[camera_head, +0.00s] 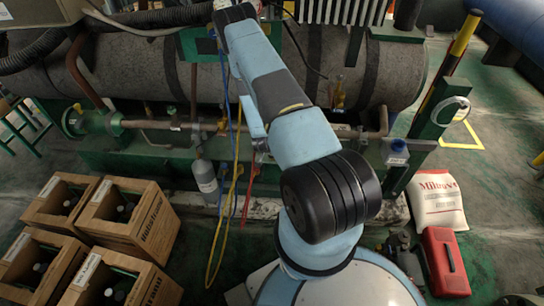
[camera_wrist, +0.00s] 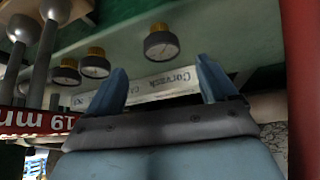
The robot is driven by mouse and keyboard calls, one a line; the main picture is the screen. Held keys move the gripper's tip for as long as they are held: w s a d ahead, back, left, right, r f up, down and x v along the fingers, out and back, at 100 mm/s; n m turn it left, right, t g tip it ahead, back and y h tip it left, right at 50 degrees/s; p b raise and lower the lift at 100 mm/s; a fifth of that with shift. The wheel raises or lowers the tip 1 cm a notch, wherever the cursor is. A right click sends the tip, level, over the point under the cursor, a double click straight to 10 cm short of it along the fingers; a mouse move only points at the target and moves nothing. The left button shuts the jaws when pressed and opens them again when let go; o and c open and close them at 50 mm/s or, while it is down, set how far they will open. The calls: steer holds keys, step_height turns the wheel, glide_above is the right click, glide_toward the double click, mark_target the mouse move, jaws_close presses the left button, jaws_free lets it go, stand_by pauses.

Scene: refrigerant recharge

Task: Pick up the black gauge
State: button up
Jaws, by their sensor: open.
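Several dark gauges with brass-coloured tops and pale faces show in the wrist view: a larger one (camera_wrist: 161,43) near the upper middle, a second (camera_wrist: 95,64) left of it, and a third (camera_wrist: 66,73) further left. All sit on a pale green surface. I cannot tell which of them is the black gauge. My gripper (camera_wrist: 163,82) is open, with its two blue fingers apart and nothing between them. The larger gauge appears beyond the fingertips, apart from them. In the head view my gripper is hidden behind or beyond my arm, and I cannot make out the gauges.
A paper label (camera_wrist: 165,84) lies behind the fingers. Metal tools (camera_wrist: 44,45) and a red lettered strip (camera_wrist: 35,122) are at left in the wrist view. In the head view, wooden crates (camera_head: 130,222) stand at left; a white sack (camera_head: 438,200) and red case (camera_head: 446,262) at right.

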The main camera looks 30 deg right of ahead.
steer(key=shift+x, duration=4.1)
steer(key=shift+w+a, duration=0.1)
steer(key=shift+w, duration=0.05)
steer(key=shift+c, duration=0.3)
steer(key=c, duration=1.1)
steer(key=shift+r, duration=0.15)
